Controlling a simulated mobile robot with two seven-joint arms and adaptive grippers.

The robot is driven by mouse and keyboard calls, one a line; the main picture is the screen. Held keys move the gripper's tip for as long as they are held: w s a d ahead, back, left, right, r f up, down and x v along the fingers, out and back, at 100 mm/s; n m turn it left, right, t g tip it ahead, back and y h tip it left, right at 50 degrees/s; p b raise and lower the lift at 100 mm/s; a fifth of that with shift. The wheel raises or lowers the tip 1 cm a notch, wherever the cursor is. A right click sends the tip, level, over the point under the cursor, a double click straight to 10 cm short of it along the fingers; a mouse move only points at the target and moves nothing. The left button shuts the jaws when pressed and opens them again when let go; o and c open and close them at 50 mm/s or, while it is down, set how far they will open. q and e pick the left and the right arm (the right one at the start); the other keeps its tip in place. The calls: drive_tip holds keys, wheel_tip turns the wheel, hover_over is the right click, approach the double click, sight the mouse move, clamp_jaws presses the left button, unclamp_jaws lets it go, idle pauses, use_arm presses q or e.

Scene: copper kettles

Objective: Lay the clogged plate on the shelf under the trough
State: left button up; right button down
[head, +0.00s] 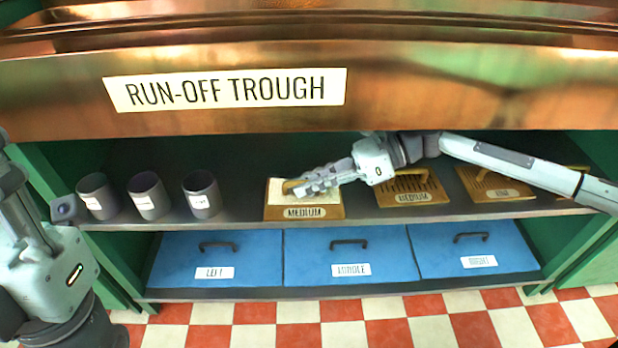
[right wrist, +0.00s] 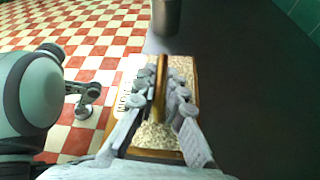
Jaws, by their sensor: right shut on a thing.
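The clogged plate (head: 333,211) is a wooden-edged block labelled MEDIUM, with a pale, grainy fill over its top. It sits on the dark shelf (head: 240,222) under the copper run-off trough (head: 420,100), near the front edge; I see no clear gap beneath it. My right gripper (head: 299,188) is shut on its brass handle. In the right wrist view, the fingers (right wrist: 164,92) close around the handle bar (right wrist: 161,72), above the grainy fill (right wrist: 153,135). My left arm stands at the left edge of the head view; its fingers cannot be made out.
Three dark cups (head: 148,196) stand on the shelf to the left. A slotted MEDIUM plate (head: 413,195) and another slotted plate (head: 497,190) lie to the right, partly behind my right arm. Below are blue lidded bins (head: 347,262). The trough's lip overhangs the shelf.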

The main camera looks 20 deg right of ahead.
sight(282, 181)
drive_tip(key=shift+w+d+r, duration=0.1)
drive_tip(key=shift+w+d, duration=0.05)
drive_tip(key=shift+w, duration=0.5)
drive_tip(key=w, duration=0.1)
drive_tip(key=w+b, duration=0.1)
drive_tip(key=w, duration=0.1)
drive_tip(key=shift+w+d, duration=0.1)
drive_tip(key=shift+d, duration=0.3)
drive_tip(key=shift+f+b, duration=0.5)
drive_tip(key=shift+f, duration=0.2)
drive_tip(key=c, duration=2)
unclamp_jaws()
drive_tip(key=shift+f, duration=0.25)
drive_tip(key=o, duration=0.4)
